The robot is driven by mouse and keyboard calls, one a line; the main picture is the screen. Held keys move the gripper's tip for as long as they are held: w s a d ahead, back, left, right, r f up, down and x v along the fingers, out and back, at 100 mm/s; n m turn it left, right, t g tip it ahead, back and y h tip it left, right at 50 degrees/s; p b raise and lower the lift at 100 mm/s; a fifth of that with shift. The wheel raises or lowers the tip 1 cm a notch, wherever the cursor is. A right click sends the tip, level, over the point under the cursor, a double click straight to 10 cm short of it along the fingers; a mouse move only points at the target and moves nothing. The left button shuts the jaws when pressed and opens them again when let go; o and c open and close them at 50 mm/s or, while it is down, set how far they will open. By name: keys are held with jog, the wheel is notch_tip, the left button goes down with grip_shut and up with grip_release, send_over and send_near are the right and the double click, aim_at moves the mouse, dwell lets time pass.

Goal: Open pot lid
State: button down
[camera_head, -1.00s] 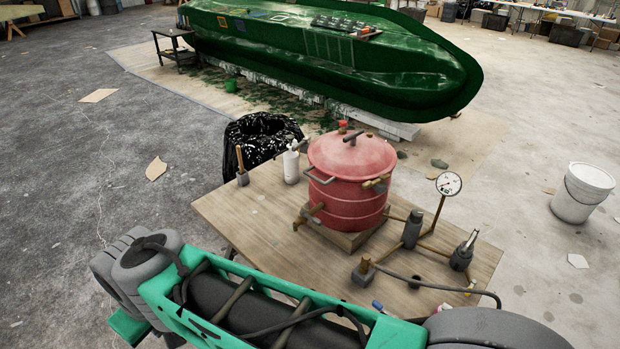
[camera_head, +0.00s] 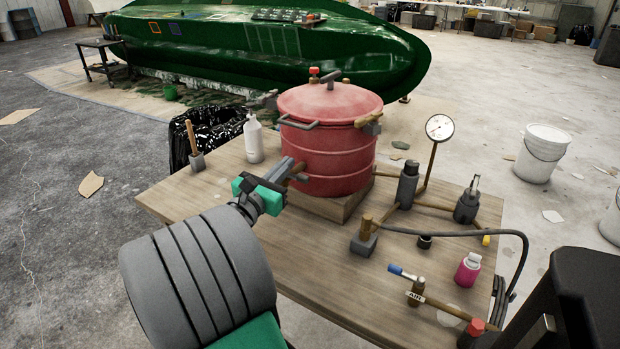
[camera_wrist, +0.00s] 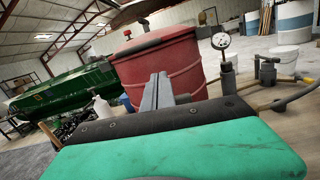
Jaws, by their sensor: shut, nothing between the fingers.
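The red pot (camera_head: 330,150) stands upright on a wooden block on the table. Clamps show at the rim, one brown-handled at the right (camera_head: 369,124). In the wrist view my shut fingers (camera_wrist: 157,93) point toward the pot (camera_wrist: 165,72).
On the wooden table (camera_head: 330,262) stand a white bottle (camera_head: 253,138) left of the pot, a pressure gauge (camera_head: 439,128) on pipework at the right, a hose and a pink bottle (camera_head: 468,269). A black bag-lined bin (camera_head: 207,138) is behind the left edge. A white bucket (camera_head: 542,153) stands right.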

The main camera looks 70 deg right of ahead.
jog(key=d+r+n+p, duration=0.1)
jog(key=d+p, duration=0.1)
jog(key=d, duration=0.1)
jog(key=s+d+r+n+h+p, duration=0.1)
jog(key=d+p, duration=0.1)
jog(key=d, duration=0.1)
jog(key=s+d+r+n+p, duration=0.1)
jog(key=d+p, duration=0.1)
jog(key=d, duration=0.2)
jog(key=shift+s+d+g, duration=0.1)
jog(key=shift+s+g, duration=0.15)
jog(key=shift+g, duration=0.05)
